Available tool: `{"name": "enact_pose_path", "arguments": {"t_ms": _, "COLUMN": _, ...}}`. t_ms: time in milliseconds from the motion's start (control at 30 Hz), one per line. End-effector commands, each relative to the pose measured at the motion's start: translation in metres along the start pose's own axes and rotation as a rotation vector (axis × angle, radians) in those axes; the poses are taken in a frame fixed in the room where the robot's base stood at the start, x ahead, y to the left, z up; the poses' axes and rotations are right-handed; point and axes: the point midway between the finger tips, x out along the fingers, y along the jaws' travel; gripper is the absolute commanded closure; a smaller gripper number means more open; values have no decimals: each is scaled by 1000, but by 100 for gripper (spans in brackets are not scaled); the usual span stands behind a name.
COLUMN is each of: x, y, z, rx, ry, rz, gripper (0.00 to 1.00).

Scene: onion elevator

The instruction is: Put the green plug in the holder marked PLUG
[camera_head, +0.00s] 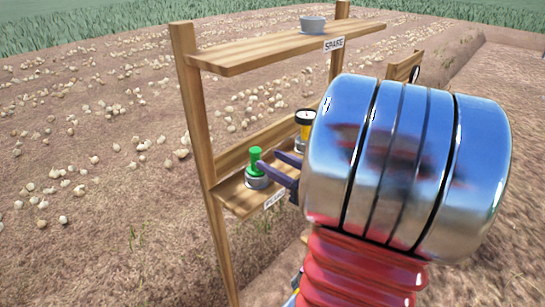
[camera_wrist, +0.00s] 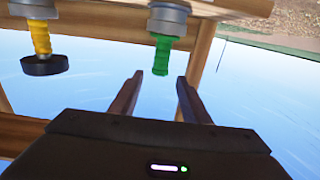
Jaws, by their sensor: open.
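The green plug (camera_head: 256,161) stands upright in a grey round holder (camera_head: 257,182) at the left end of the lower shelf. A white label (camera_head: 275,198) on the shelf edge below it is partly hidden by my gripper and hard to read. My gripper (camera_head: 270,166) is open, its dark fingers reaching toward the plug from the right. In the wrist view, which is upside down, the green plug (camera_wrist: 162,55) and its holder (camera_wrist: 168,20) show just beyond my open fingertips (camera_wrist: 158,88), between them in the picture. Nothing is held.
A yellow item with a black round top (camera_head: 304,122) stands farther right on the lower shelf, partly behind my arm. The upper shelf (camera_head: 270,50) bears an empty-looking grey holder (camera_head: 312,25) marked SPARE. A wooden post (camera_head: 195,110) stands left of the plug.

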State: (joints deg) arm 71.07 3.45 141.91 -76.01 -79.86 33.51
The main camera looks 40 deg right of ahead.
Motion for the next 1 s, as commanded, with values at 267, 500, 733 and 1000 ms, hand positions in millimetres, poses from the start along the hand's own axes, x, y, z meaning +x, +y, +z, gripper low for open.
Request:
{"name": "enact_pose_path", "arguments": {"t_ms": 267, "x": -13, "y": 0, "z": 0, "rx": 0, "ry": 0, "rz": 0, "gripper": 57}}
{"name": "enact_pose_path", "arguments": {"t_ms": 500, "x": -13, "y": 0, "z": 0, "rx": 0, "ry": 0, "rz": 0, "gripper": 57}}
{"name": "enact_pose_path", "arguments": {"t_ms": 733, "x": -13, "y": 0, "z": 0, "rx": 0, "ry": 0, "rz": 1, "gripper": 57}}
{"name": "enact_pose_path", "arguments": {"t_ms": 1000, "x": -12, "y": 0, "z": 0, "rx": 0, "ry": 0, "rz": 1, "gripper": 57}}
